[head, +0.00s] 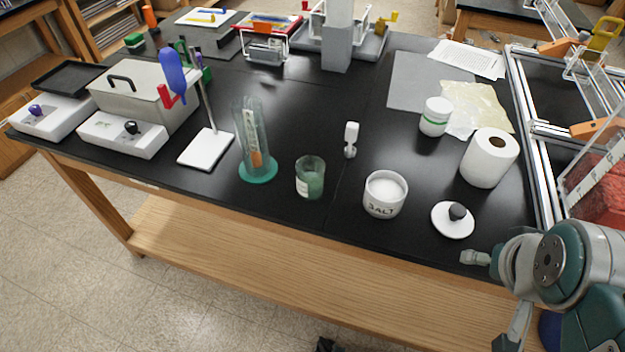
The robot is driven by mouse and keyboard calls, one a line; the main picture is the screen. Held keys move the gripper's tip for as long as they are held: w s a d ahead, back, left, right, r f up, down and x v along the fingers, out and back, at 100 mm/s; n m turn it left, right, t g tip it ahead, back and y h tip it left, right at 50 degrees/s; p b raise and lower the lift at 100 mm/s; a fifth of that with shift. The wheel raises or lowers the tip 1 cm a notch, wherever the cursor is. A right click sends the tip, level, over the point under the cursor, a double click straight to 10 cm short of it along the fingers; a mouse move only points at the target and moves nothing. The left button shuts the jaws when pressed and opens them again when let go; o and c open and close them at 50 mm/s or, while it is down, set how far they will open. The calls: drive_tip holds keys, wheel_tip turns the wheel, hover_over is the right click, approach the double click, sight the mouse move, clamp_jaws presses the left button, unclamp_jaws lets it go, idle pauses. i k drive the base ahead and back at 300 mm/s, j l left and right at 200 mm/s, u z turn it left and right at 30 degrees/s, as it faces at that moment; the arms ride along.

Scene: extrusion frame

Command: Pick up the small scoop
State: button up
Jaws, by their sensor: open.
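The small white scoop (351,139) lies on the black tabletop near the middle. Its broader end points away from me and its narrow end points toward the front edge. My gripper (490,300) is at the lower right, by the front right edge of the table. It is open, apart from the scoop and well to its right and nearer to me.
A glass beaker (310,178) and a cylinder (250,140) stand left. An extrusion frame (527,130) is at right. The tabletop around the scoop is clear.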

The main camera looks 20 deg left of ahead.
sight(352, 128)
drive_tip(key=j, duration=0.45)
drive_tip(key=i+j, duration=0.15)
drive_tip(key=j, duration=0.75)
drive_tip(key=i, duration=0.05)
